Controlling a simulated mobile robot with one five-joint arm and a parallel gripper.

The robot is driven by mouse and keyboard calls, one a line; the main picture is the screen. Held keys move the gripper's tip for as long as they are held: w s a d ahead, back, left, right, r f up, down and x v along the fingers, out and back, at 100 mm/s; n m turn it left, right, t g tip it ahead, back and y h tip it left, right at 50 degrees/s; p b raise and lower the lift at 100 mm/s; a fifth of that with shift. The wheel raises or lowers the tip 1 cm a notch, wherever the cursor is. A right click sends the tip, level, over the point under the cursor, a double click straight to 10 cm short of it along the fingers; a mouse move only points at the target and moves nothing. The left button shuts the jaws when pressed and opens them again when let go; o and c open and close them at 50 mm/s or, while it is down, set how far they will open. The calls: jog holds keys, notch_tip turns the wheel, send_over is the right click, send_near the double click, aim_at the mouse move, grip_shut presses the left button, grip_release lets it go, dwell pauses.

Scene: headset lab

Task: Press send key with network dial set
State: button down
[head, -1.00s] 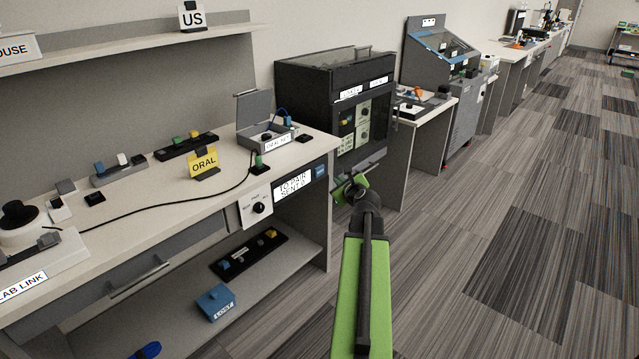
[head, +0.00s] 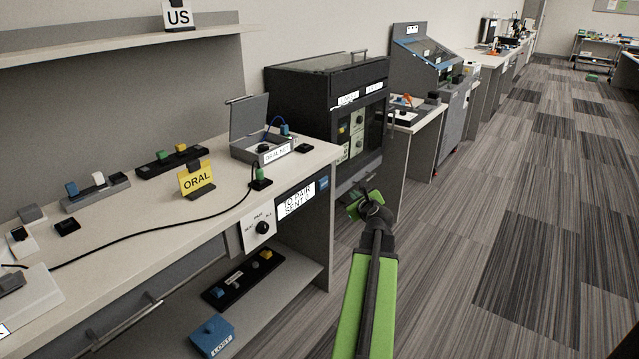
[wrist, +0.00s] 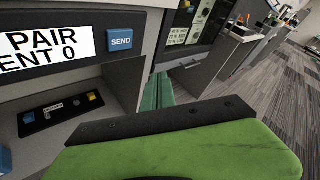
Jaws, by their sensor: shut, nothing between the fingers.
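The send key (head: 323,184) is a small blue block at the right end of the desk's dark front panel. In the wrist view the key (wrist: 120,41) reads SEND, at upper left. The display (head: 297,200) left of it reads PAIR and SENT 0. The network dial (head: 262,228) is a black knob on a white plate with PAIR above it; its pointer is too small to read. My gripper (head: 362,203) is shut and empty, right of the desk's end in the picture. Its green fingers (wrist: 158,92) show right of and below the key, apart from it.
The desk (head: 125,228) holds a yellow ORAL sign (head: 197,178), a grey open box (head: 262,145) and a black cable. A lower shelf carries a blue LOST box (head: 212,338). A black cabinet (head: 325,105) stands beyond the desk. The carpeted floor at right is clear.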

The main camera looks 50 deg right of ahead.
jog(key=shift+w, duration=0.1)
send_near(327, 184)
jog(key=shift+w+d+f, duration=0.25)
jog(key=shift+w+d, duration=0.15)
jog(key=shift+d, duration=0.25)
jog(key=shift+w+d+f, duration=0.25)
jog(key=shift+w+d, duration=0.15)
jog(key=shift+d, duration=0.25)
jog(key=shift+w+d+f, duration=0.25)
jog(key=shift+w+d, duration=0.2)
jog(key=shift+d, duration=0.25)
jog(key=shift+w, duration=0.1)
dwell(0.6)
jog(key=shift+w, duration=0.35)
jog(key=shift+w, duration=0.4)
dwell(0.5)
dwell(0.3)
jog(key=shift+s, duration=0.85)
